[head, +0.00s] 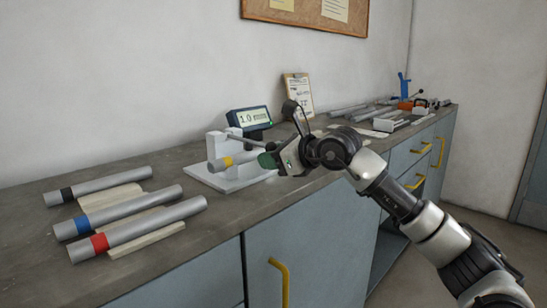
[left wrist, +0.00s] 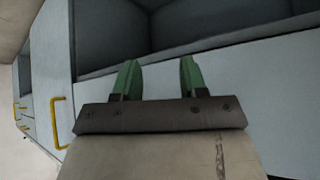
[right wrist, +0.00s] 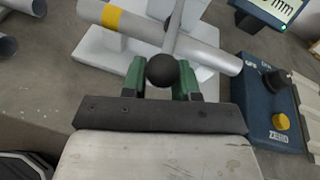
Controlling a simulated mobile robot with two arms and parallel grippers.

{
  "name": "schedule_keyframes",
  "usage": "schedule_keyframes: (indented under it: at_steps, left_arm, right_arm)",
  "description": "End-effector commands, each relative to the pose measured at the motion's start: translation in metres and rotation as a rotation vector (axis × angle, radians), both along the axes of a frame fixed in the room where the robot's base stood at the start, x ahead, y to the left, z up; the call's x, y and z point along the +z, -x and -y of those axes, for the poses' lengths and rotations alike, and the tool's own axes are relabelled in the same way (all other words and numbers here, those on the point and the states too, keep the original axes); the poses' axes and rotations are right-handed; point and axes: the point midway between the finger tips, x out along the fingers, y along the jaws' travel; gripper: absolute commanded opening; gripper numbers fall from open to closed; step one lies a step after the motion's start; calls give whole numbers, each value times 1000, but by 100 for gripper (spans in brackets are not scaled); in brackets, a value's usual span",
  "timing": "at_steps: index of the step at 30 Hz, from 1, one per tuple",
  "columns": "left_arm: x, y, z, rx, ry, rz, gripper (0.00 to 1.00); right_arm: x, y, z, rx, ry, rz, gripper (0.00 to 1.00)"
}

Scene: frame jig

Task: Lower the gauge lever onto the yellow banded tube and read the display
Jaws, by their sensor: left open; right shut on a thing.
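The yellow banded tube (head: 232,161) lies across the white gauge stand (head: 214,146) on the bench; the tube also shows in the right wrist view (right wrist: 112,19). The gauge lever's black ball knob (right wrist: 163,70) is between the green fingers of my right gripper (head: 268,160), which is shut on it. The lever's rod runs from the knob across the tube; I cannot tell if it touches. The display (head: 252,119) is lit, with digits that look like 10; any decimal point is too small to tell. My left gripper (left wrist: 157,78) is open and empty, in front of the cabinets.
Black (head: 90,186), blue (head: 120,212) and red (head: 140,226) banded tubes rest on wooden strips at the left. A blue control box (right wrist: 268,100) stands right of the gauge. A clipboard (head: 299,95) leans on the wall. Tools and more tubes lie farther along the bench.

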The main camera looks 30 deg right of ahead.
Motion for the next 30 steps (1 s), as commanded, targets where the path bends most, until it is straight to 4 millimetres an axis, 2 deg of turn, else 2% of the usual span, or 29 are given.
schedule_keyframes:
  at_steps: [1,19,20,24,30]
  left_arm:
    - [0,0,0,0,0,0,43]
    - [0,0,0,0,0,0,43]
    - [0,0,0,1,1,0,43]
    - [0,0,0,1,1,0,43]
    - [0,0,0,1,0,0,43]
  right_arm:
    - [-5,1,-6,14,2,-9,18]
    - [-4,1,-7,16,2,-8,18]
    - [-4,1,-7,16,2,-7,34]
    - [-3,1,-6,13,2,-6,54]
    - [-1,0,-3,7,0,-3,54]
